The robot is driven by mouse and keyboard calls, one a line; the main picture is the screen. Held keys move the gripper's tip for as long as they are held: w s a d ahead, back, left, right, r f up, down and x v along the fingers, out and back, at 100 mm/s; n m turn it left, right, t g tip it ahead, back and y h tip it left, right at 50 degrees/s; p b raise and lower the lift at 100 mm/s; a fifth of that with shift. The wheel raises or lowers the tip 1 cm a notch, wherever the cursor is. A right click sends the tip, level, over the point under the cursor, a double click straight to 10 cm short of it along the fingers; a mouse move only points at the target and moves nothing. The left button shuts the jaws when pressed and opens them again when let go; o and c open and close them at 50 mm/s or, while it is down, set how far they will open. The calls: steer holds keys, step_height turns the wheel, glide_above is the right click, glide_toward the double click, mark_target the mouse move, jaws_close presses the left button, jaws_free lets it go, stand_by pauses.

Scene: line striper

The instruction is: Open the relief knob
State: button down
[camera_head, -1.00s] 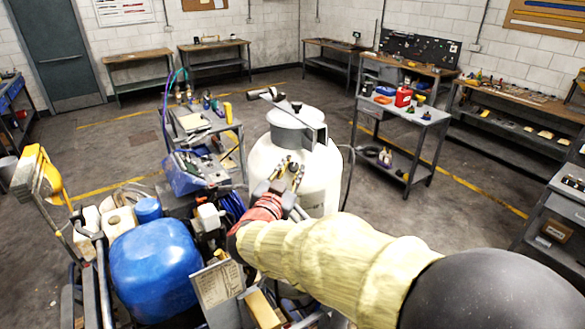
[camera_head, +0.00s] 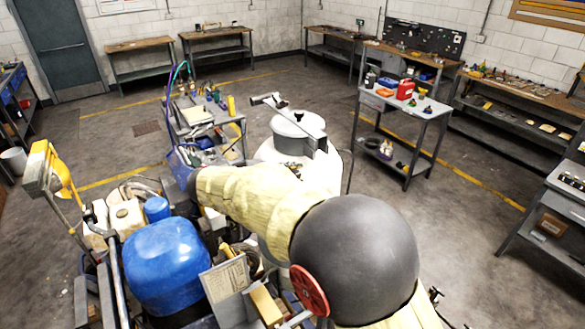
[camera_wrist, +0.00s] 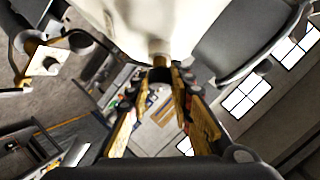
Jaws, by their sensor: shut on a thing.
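The white tank (camera_head: 325,167) with a grey lid (camera_head: 291,143) stands at the middle of the head view. My arm in its cream sleeve crosses in front of it and hides my gripper there. In the wrist view, my gripper (camera_wrist: 163,82) has its gold-coloured fingers close together. They are shut at the foot of a small brass piece (camera_wrist: 160,58), apparently the relief knob. This piece joins the pale tank body (camera_wrist: 160,18). The fingertips cover part of it, so its turn cannot be read.
A blue rounded tank (camera_head: 165,262) and a red round wheel (camera_head: 309,290) are close to my arm. A grey cart (camera_head: 410,112) with a red can (camera_head: 405,89) stands to the right. Floor between the cart and the back benches is clear.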

steer(key=m+g+p, duration=0.2)
steer(key=m, duration=0.1)
steer(key=shift+w+r+p, duration=0.1)
steer(key=shift+r+p, duration=0.1)
steer(key=shift+p, duration=0.15)
steer(key=shift+f+m+g+y+p, duration=0.1)
steer(key=shift+m+g+y+p, duration=0.3)
steer(key=shift+m+g+p, duration=0.25)
steer(key=c, duration=1.6)
jaws_free()
steer(key=v, duration=1.2)
steer(key=shift+w, duration=0.1)
